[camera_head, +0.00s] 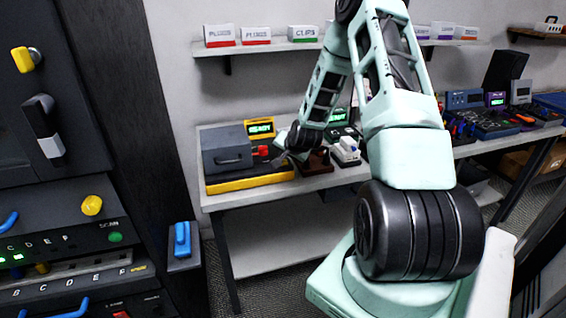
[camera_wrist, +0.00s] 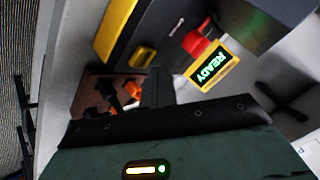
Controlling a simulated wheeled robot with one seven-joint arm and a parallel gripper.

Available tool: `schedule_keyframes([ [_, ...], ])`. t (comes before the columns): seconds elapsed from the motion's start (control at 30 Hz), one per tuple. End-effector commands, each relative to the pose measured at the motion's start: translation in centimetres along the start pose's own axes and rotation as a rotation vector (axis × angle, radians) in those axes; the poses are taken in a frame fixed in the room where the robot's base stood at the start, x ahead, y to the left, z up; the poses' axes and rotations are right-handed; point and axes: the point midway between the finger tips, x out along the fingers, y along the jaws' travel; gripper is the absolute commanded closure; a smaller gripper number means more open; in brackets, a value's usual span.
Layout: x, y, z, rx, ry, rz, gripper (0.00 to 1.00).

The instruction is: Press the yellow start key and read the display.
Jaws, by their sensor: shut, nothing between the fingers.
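A dark boxy machine (camera_head: 226,150) with a yellow base stands at the left end of the bench. A yellow-framed display (camera_head: 260,128) is on it; in the wrist view the display (camera_wrist: 207,64) reads READY in green. A yellow oblong part (camera_wrist: 143,55), possibly the start key, sits on the machine's dark face; I cannot tell for sure. My gripper (camera_head: 281,157) is shut and empty, at the machine's right side near its red part (camera_head: 263,151). In the wrist view my gripper (camera_wrist: 158,86) points toward the machine, below the yellow part; contact cannot be told.
A brown-based device (camera_head: 316,163) and a white device (camera_head: 346,150) stand right of the machine. Several labelled boxes (camera_head: 256,36) sit on the wall shelf. A dark panel with a yellow round knob (camera_head: 92,205) and a green button (camera_head: 115,237) is at the left.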

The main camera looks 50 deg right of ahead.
Motion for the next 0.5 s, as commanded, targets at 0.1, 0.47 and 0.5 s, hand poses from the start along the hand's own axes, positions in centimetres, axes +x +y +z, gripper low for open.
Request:
schedule_keyframes([
  [0.1, 0.0, 0.0, 0.0, 0.0, 0.0, 0.0, 1.0],
  [0.47, 0.63, 0.45, 0.48, 0.0, 0.0, 0.0, 1.0],
  [0.5, 0.64, 0.45, 0.48, 0.0, 0.0, 0.0, 1.0],
])
